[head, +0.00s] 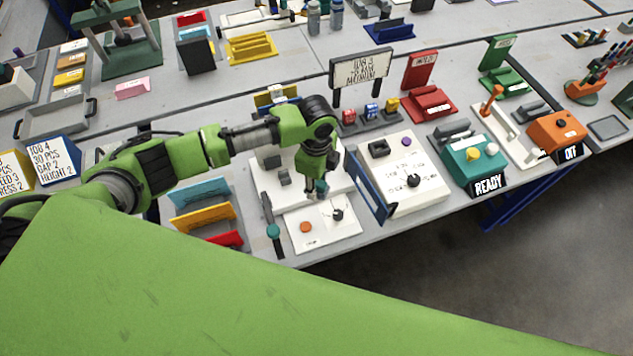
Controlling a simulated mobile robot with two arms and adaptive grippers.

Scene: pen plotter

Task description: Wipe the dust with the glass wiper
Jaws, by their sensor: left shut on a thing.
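My left gripper (319,187) points down over the white machine (262,182), just above its front panel. It is shut on a small teal-and-grey thing, mostly hidden by the fingers; I cannot tell whether this is the glass wiper. A slim dark tool with a teal end (273,232) is at the left edge of the white front panel (318,236). The panel carries an orange button and a dark knob. I cannot make out dust at this size. My right gripper is out of view.
Blue, yellow and red holders (205,218) stand left of the machine. A blue upright plate (370,185) and a white control box (412,178) stand on its right. A teal READY box (472,160) is farther right. The table's front edge runs close below the panel.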

